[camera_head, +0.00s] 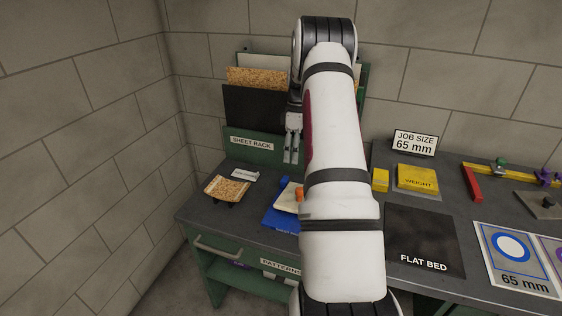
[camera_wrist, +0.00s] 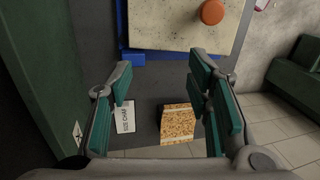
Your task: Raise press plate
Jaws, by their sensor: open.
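A pale flat plate (camera_head: 288,198) with an orange knob (camera_head: 299,193), which looks like the press plate, sits over a blue base (camera_head: 278,219) on the left bench. My arm hides its right part in the head view. In the wrist view the speckled plate (camera_wrist: 178,27) and its orange knob (camera_wrist: 212,12) are at the top, cut off by the edge, with blue along two sides. My gripper (camera_head: 291,152) points down above and behind the plate in the head view. In the wrist view my gripper (camera_wrist: 163,72) is open, with nothing between its fingers.
A cork-like block (camera_head: 227,188) and a small white card (camera_head: 244,174) lie on the left bench. The sheet rack (camera_head: 252,142) stands behind. A yellow weight (camera_head: 417,179) and the black flat bed (camera_head: 424,238) are right of my arm.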

